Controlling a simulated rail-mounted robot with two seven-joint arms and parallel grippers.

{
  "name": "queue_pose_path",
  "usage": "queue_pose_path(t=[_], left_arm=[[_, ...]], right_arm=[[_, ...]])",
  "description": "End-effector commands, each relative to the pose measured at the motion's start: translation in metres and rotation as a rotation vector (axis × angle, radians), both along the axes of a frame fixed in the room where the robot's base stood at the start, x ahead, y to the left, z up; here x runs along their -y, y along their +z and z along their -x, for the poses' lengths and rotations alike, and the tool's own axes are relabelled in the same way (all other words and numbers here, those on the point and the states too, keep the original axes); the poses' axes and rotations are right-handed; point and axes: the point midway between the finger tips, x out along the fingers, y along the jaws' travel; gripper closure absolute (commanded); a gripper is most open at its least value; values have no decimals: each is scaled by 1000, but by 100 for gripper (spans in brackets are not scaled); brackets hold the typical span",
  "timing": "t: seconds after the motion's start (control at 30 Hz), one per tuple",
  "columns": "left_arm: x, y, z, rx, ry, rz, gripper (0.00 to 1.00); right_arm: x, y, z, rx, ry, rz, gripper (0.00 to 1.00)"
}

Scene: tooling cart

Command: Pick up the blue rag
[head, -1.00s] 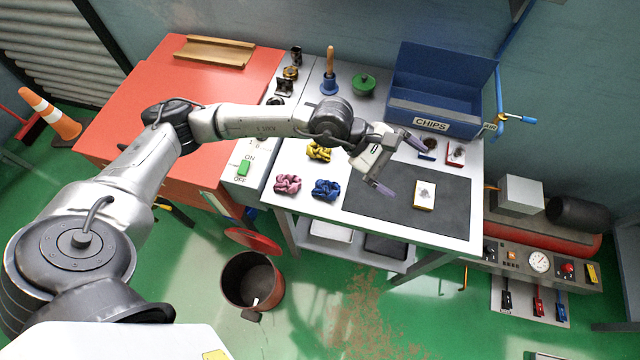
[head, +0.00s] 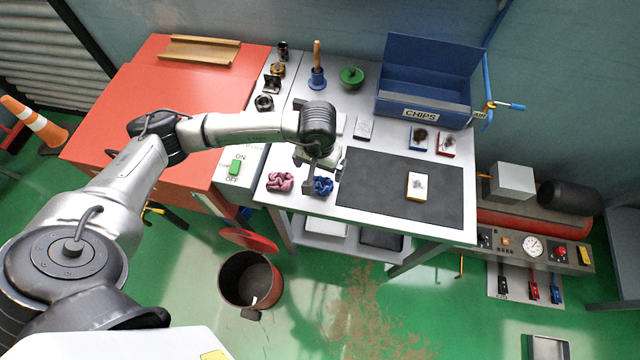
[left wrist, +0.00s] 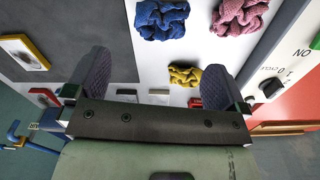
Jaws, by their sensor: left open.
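The blue rag (head: 324,186) lies crumpled on the light bench top, left of the dark mat; my left gripper partly covers it in the head view. In the left wrist view the blue rag (left wrist: 163,18) is at the top edge, beyond the fingertips. My left gripper (head: 317,177) points down over the bench at the rag. In the left wrist view its two fingers (left wrist: 155,65) stand wide apart with nothing held between them. My right gripper is not in view.
A pink rag (head: 280,182) lies just left of the blue one. A yellow rag (left wrist: 185,75) shows between the fingers in the left wrist view. A blue chips bin (head: 425,90) stands behind.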

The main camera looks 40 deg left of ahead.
Motion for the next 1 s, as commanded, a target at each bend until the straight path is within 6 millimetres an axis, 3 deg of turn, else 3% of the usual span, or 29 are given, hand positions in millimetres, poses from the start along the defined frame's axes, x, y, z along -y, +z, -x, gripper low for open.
queue_pose_path(t=[0.2, 0.57, 0.8, 1.0], left_arm=[[1, -35, 0, -1, 3, 3, 0], [1, -57, 0, -1, 3, 3, 0], [0, -89, 2, -2, 4, 3, 0], [0, -102, 1, 1, 4, 2, 0]], right_arm=[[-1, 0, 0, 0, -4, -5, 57], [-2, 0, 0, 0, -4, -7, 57], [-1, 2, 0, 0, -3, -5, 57], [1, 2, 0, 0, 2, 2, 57]])
